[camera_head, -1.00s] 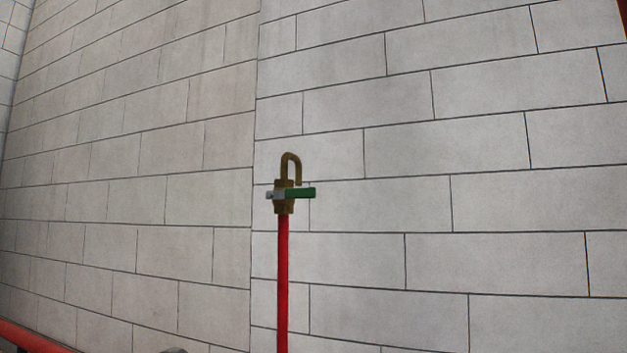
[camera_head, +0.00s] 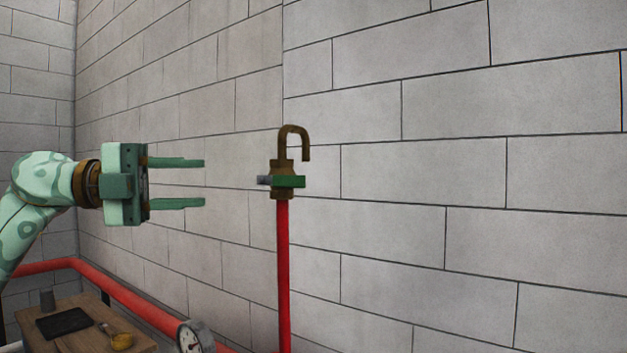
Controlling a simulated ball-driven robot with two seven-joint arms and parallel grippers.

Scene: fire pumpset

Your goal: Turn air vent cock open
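The air vent cock (camera_head: 282,183) sits on top of a thin red upright pipe (camera_head: 283,270). It has a brass body with a hooked spout bent over to the right at the top. Its green lever (camera_head: 289,181) points to the right, about level. My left gripper (camera_head: 204,183) is to the left of the cock at about the same height. Its two green fingers are spread apart, empty, and point right towards the cock with a gap between. My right gripper is not in view.
A thick red pipe (camera_head: 115,290) runs low at the left. A pressure gauge (camera_head: 194,338) stands at the bottom. A wooden table (camera_head: 75,335) at lower left holds a dark tray, a grey cup and a yellow item. Block walls stand behind; the right side is clear.

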